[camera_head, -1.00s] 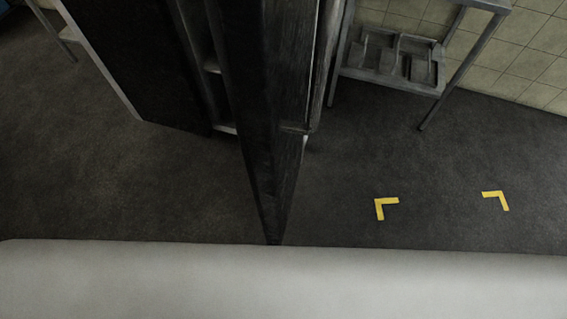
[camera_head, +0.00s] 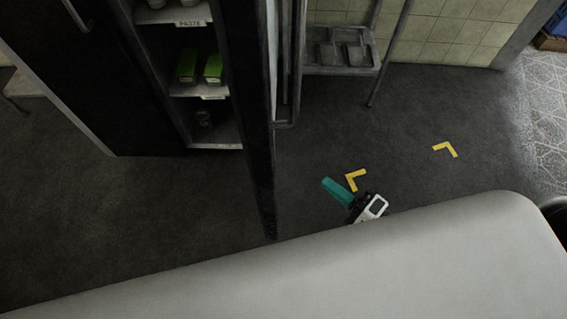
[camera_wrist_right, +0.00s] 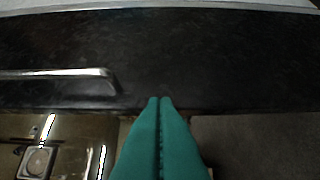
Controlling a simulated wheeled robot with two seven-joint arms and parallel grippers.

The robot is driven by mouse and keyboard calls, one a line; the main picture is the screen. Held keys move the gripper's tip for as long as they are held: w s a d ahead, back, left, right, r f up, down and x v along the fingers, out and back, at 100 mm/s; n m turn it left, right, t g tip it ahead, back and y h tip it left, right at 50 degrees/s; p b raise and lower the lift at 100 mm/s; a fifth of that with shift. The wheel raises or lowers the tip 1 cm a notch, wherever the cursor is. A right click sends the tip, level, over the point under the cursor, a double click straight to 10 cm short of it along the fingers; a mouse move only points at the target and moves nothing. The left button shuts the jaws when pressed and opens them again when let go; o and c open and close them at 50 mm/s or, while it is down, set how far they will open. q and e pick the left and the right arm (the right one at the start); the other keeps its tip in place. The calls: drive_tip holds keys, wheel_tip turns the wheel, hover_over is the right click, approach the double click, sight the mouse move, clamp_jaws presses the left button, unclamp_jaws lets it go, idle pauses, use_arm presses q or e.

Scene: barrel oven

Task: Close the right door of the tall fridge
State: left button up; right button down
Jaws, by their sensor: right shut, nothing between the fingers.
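The tall fridge's right door (camera_head: 250,110) stands open, seen nearly edge-on as a dark panel in the head view. Left of it the fridge interior (camera_head: 200,105) shows shelves with green packs. My right gripper (camera_head: 325,182) has teal fingers, is shut and empty, and is to the right of the door, on its outer side. In the right wrist view, the dark door face (camera_wrist_right: 220,55) with a metal handle (camera_wrist_right: 65,75) lies ahead of the shut fingertips (camera_wrist_right: 160,100). I cannot tell whether they touch it. My left gripper is not in view.
A metal rack (camera_head: 340,68) with trays stands by the tiled wall behind the open door. Yellow corner marks (camera_head: 446,149) lie on the dark floor, which is clear on both sides of the door.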

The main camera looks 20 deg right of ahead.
drive_tip(key=w+a+p, duration=0.3)
drive_tip(key=w+a, duration=0.4)
drive_tip(key=a, duration=0.1)
drive_tip(key=shift+w+a, duration=0.25)
drive_tip(key=shift+w, duration=0.15)
